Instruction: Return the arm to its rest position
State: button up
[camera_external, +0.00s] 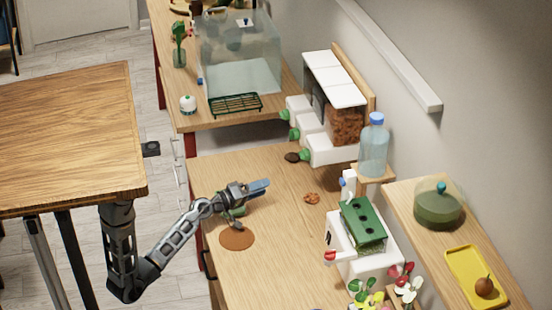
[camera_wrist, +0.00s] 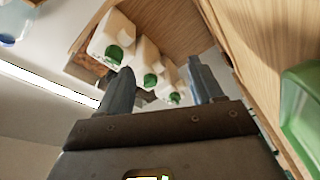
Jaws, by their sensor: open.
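My gripper (camera_external: 258,190) is at the end of my outstretched arm, over the wooden counter (camera_external: 285,255). In the wrist view my gripper (camera_wrist: 160,68) has its two fingers spread apart, with nothing held between them. A round brown mat (camera_external: 237,241) lies on the counter just below and in front of it. A small dark and green object (camera_external: 236,212) shows under the gripper, partly hidden by it; I cannot tell whether they touch. My arm bends low between the wooden table and the counter.
White dispensers with green knobs (camera_external: 318,147) stand at the back; they also show beyond my fingers (camera_wrist: 150,75). A wooden table (camera_external: 70,130) is at left. A glass tank (camera_external: 240,60), blue-capped bottle (camera_external: 373,150), green-topped box (camera_external: 363,225) and yellow tray (camera_external: 470,268) stand around.

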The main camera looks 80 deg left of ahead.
jog(key=s+d+r+m+y+p, duration=0.1)
jog(key=s+d+r+p, duration=0.1)
jog(key=s+d, duration=1.05)
jog(key=s+d+f+m+g+h+b, duration=0.1)
jog(key=s+d+f+m, duration=0.1)
jog(key=s, duration=0.4)
jog(key=s+d+f+m+g+h+b, duration=0.1)
jog(key=s+d+f+m+h+b, duration=0.1)
jog(key=s+m, duration=0.5)
jog(key=s+d+f+m+g+h+b, duration=0.1)
jog(key=s+d+f+m, duration=0.2)
jog(key=s, duration=0.4)
jog(key=shift+d+f+m+h, duration=0.3)
jog(key=shift+d+m+h, duration=0.1)
jog(key=shift+d+m, duration=0.5)
